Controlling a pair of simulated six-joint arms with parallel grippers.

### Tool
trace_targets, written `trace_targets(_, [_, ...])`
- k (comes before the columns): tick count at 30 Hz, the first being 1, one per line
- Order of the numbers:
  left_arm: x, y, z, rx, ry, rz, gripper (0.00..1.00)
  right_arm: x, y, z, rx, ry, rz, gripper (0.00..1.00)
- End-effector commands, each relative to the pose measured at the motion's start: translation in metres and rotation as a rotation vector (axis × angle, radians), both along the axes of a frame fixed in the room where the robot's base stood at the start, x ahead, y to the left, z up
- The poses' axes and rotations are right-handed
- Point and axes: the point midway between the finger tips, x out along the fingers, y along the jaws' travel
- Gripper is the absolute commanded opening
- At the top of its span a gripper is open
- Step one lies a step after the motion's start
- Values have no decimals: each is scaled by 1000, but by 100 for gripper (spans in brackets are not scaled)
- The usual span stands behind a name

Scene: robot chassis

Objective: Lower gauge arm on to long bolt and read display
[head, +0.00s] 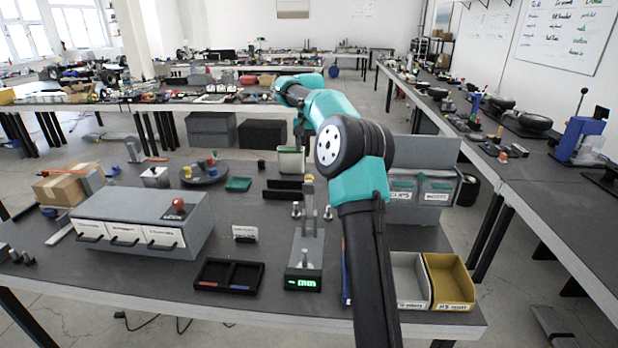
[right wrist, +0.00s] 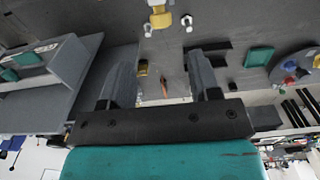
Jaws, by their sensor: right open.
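The gauge (head: 308,245) stands near the front middle of the table in the head view, with a lit green display (head: 302,283) whose reading is too small to make out. My left gripper is not in view.
A black two-compartment tray (head: 228,288) lies left of the gauge. A grey drawer box (head: 150,205) stands further left. A yellow bin (head: 447,280) stands at the front right, and my right arm crosses above the table right of the gauge.

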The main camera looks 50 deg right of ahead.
Motion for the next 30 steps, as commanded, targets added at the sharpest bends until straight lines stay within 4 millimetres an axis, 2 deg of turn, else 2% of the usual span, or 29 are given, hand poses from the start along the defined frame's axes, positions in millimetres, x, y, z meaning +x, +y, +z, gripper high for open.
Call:
trace_targets(12, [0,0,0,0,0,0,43,0,0,-72,1,2,0,57])
trace_targets(18, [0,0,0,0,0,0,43,0,0,-102,0,1,0,57])
trace_targets(24, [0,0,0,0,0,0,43,0,0,-115,0,-1,0,57])
trace_targets(30, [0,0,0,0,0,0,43,0,0,-116,0,-1,0,57])
